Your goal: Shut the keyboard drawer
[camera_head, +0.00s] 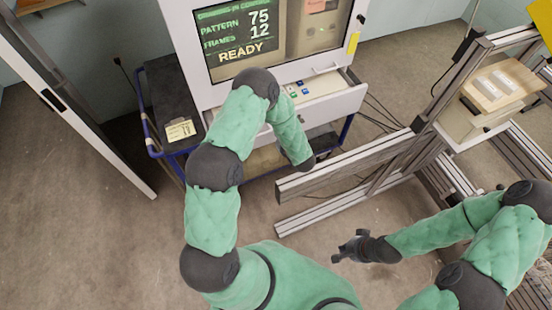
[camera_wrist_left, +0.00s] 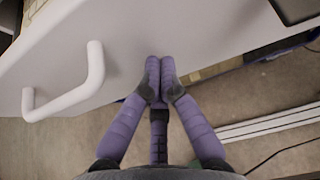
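The keyboard drawer (camera_head: 336,108) sticks out open below the screen of the white cabinet, and part of a keyboard (camera_head: 318,86) shows inside it. My left arm reaches over the drawer and hides part of it. My left gripper is hidden in the head view. In the left wrist view, my left gripper (camera_wrist_left: 160,68) has its purple fingertips together with nothing between them. They are at a white panel (camera_wrist_left: 215,40) with a white bar handle (camera_wrist_left: 75,92) to their left. I cannot tell whether they touch it. My right gripper (camera_head: 347,246) is empty, with its fingers apart, over the floor.
The cabinet's screen (camera_head: 240,35) reads READY. A dark cart (camera_head: 170,95) with a yellow note stands at the left. Metal profile rails (camera_head: 345,163) of a frame reach in from the right, close to my left forearm. Open floor lies at the lower left.

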